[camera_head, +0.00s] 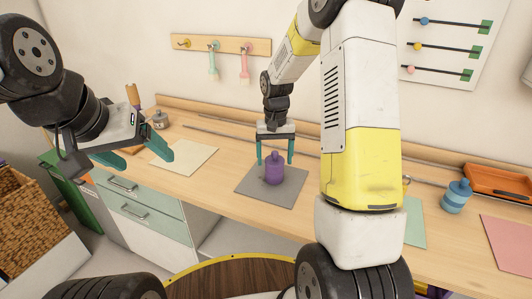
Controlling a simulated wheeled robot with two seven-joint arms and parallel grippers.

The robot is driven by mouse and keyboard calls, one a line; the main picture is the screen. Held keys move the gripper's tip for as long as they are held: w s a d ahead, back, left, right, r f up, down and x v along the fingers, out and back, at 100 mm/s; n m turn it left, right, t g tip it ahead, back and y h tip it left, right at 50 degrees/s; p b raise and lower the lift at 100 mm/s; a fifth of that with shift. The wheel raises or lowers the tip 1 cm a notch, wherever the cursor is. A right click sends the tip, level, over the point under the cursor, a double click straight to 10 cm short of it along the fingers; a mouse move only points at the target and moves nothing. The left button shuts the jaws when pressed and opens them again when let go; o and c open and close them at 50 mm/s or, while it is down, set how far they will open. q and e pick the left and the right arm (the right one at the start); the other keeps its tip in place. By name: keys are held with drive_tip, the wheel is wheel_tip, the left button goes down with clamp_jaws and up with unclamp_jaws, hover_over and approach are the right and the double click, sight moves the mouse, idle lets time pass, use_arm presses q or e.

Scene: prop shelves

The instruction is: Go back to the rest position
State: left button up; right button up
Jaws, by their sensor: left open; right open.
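My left gripper (118,167) is at the left, open and empty, in front of the counter's left end. My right gripper (275,162) is open above a grey mat (258,194). A purple bottle (274,168) stands upright on the mat, between or just behind the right gripper's teal fingers in the picture. I cannot tell whether the fingers touch it; small gaps show on both sides. My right arm hides part of the counter to the right.
The wooden counter (222,180) runs along the wall. It holds a cream mat (185,154), a blue bottle (456,197), a pink mat (510,243), a green mat (413,222) and an orange tray (498,183). A wicker basket (30,225) stands at the left. Brushes hang from a wall rack (228,46).

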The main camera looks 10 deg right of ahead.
wheel_tip(320, 180, up, 5)
drive_tip(key=shift+r, duration=0.15)
drive_tip(key=s+a+r+n+t+y, duration=0.1)
drive_tip(key=s+r+t, duration=0.2)
drive_tip(key=s+r, duration=0.5)
drive_tip(key=s+a+r+t+y, duration=0.1)
drive_tip(key=s+r+t, duration=0.2)
drive_tip(key=s+r, duration=0.4)
drive_tip(key=s, duration=0.9)
drive_tip(key=shift+r+n, duration=0.4)
drive_tip(key=shift+a, duration=0.1)
